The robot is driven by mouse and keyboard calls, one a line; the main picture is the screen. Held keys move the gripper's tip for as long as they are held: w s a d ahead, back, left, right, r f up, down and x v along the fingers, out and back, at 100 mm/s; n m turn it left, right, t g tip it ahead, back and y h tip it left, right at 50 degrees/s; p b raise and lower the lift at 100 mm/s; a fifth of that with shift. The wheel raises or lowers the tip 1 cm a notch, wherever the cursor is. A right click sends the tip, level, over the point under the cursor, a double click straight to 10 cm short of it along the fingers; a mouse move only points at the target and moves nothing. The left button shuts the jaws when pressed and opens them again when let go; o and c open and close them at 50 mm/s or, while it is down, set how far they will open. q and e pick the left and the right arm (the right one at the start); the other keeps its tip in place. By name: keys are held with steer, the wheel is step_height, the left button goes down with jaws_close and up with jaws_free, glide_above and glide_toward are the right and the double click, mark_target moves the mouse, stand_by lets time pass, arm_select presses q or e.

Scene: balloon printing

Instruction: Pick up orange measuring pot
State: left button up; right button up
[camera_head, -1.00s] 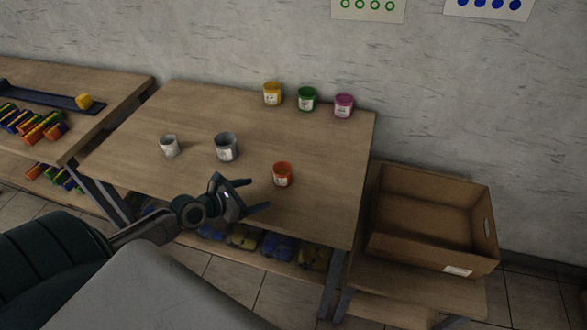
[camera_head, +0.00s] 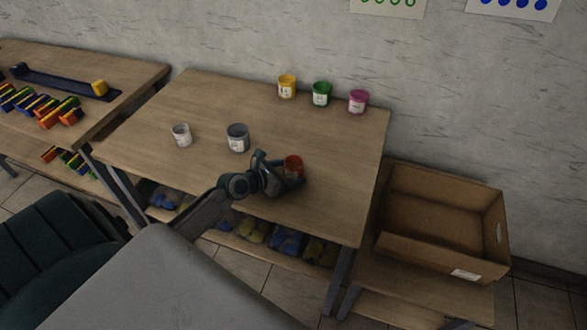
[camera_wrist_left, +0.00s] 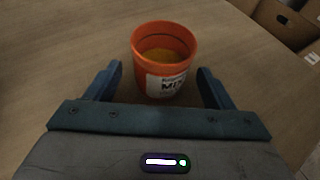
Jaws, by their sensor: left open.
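The orange measuring pot (camera_head: 293,164) stands upright near the right front part of the middle table. My left gripper (camera_head: 286,172) is at the pot, with its fingers reaching towards it from the left. In the left wrist view the orange pot (camera_wrist_left: 163,58) has a white label and an orange-yellow inside. There my open left gripper (camera_wrist_left: 160,88) has one finger on each side of the pot's near part, with gaps visible on both sides. My right gripper is not in view.
A white pot (camera_head: 181,136) and a grey pot (camera_head: 238,138) stand left of the orange one. Yellow (camera_head: 287,87), green (camera_head: 321,94) and pink (camera_head: 358,101) pots line the back edge. A cardboard box (camera_head: 440,215) stands at the right. The table (camera_head: 335,205) is bare around the orange pot.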

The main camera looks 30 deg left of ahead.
arm_select(q)
steer(key=shift+w+d+f, duration=0.2)
steer(key=shift+w+f, duration=0.05)
steer(key=shift+w, duration=0.25)
steer(key=shift+s, duration=0.1)
steer(key=c, duration=1.1)
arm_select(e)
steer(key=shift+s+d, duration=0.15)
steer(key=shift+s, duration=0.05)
arm_select(q)
steer(key=shift+r, duration=0.1)
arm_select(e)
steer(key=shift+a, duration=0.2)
